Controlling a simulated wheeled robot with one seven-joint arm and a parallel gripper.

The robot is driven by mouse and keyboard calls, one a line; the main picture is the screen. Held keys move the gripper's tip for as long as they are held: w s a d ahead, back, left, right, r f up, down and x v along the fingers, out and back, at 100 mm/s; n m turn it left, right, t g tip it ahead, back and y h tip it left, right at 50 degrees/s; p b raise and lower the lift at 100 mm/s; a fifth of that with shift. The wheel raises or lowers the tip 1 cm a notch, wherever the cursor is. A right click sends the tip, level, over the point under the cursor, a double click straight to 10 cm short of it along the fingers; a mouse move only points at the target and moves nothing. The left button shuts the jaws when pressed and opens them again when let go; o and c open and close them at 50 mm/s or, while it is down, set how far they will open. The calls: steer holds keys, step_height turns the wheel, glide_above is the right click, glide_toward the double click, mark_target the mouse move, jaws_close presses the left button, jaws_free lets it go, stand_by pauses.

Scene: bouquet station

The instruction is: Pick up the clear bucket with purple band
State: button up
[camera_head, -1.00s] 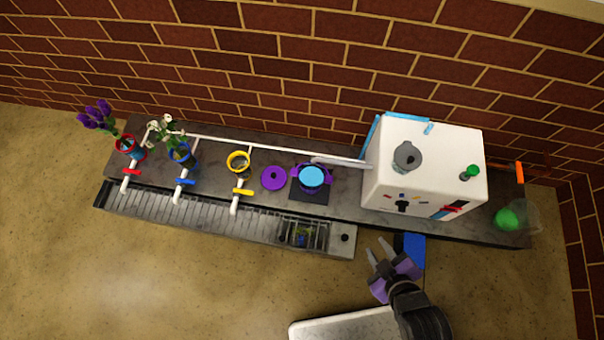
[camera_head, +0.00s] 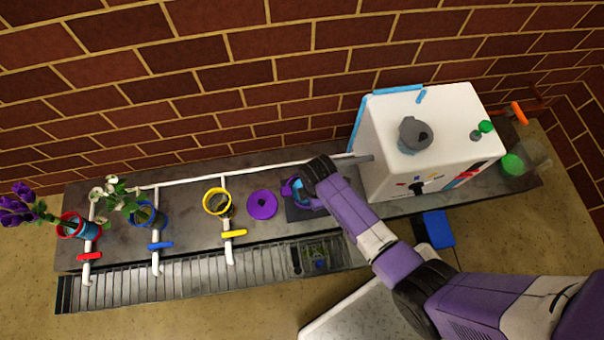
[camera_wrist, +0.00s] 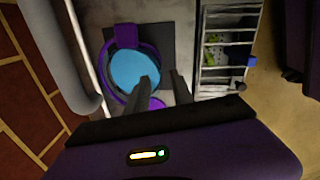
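The bucket with the purple band (camera_head: 292,190) stands on a dark square pad on the grey counter, its blue content showing from above. My arm hides its right part in the head view. In the wrist view the bucket (camera_wrist: 132,70) stands upright, with a purple ring and a purple tab around the blue surface. My gripper (camera_wrist: 162,82) is open, its two dark fingers apart. The left finger overlaps the bucket's lower right edge in the picture; the right finger is beside it. I cannot tell whether they touch. The fingertips are hidden in the head view.
A purple disc (camera_head: 262,205) lies left of the bucket. A white machine (camera_head: 425,150) stands to the right, with a pipe along the back. Yellow (camera_head: 217,202), blue (camera_head: 146,216) and red-banded buckets (camera_head: 74,227) stand further left. A slotted drain (camera_head: 210,279) runs along the front.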

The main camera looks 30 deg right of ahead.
steer(key=f+b, duration=0.1)
steer(key=f, duration=0.1)
steer(key=f+b, duration=0.1)
steer(key=f, duration=0.1)
steer(key=f+b, duration=0.2)
steer(key=shift+w+d+f, duration=0.15)
steer(key=shift+w+f, duration=0.1)
steer(key=shift+f, duration=0.15)
steer(key=shift+r, duration=0.1)
jaws_close()
stand_by(0.9)
